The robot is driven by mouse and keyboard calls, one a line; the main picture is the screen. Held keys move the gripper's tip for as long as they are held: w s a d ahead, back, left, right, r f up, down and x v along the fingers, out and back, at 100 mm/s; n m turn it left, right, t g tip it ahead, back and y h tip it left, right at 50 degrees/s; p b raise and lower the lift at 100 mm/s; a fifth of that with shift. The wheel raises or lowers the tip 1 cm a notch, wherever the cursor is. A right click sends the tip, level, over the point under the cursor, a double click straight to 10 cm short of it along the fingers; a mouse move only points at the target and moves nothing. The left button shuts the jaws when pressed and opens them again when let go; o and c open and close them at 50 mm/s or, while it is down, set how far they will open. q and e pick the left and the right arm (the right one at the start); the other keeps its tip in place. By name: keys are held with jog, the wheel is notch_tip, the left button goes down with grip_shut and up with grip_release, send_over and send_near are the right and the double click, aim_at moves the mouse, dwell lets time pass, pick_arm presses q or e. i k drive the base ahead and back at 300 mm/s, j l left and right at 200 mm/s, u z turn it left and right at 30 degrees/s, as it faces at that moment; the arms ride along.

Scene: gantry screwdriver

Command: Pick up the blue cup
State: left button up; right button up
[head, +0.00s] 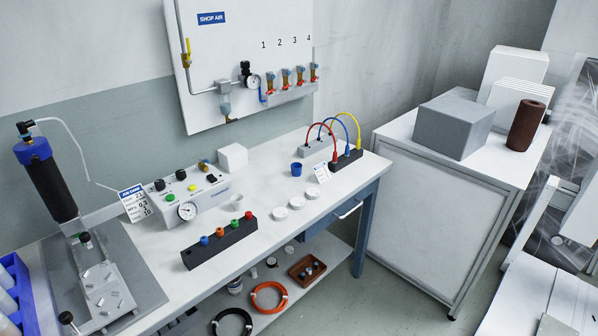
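Neither of my grippers shows in the head view.
Near the cup are a white block (233,157), several white discs (297,202), a white card (320,172) and dark blocks with coloured cables (346,160). A black strip with coloured knobs (220,242) lies at the front edge. A grey cabinet (445,200) stands to the right.

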aim_at(296, 170)
jog(key=i+l+z, duration=0.2)
jog(key=i+l, duration=1.2)
jog(key=i, duration=0.15)
jog(key=i+j, duration=0.4)
